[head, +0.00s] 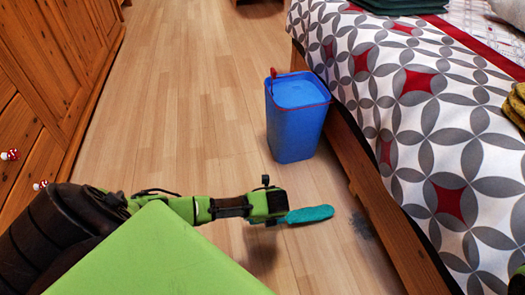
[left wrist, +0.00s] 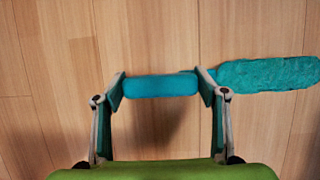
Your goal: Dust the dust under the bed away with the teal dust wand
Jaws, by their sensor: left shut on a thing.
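The teal dust wand has a fluffy head (head: 309,214) that points right, low over the wooden floor, toward the bed. My left gripper (head: 277,203) is shut on the wand's handle (left wrist: 160,87), which lies between both fingers in the left wrist view. The wand's head also shows there, to the right of the fingers (left wrist: 268,74). A grey patch of dust (head: 362,225) lies on the floor at the lower edge of the bed (head: 376,185), a short gap to the right of the wand's tip. The floor deeper under the bed is hidden.
A blue bin (head: 296,125) with a red rim stands on the floor against the bed's side, beyond the wand. A wooden cabinet (head: 50,80) with red-and-white knobs lines the left. The floor (head: 185,110) between cabinet and bin is clear.

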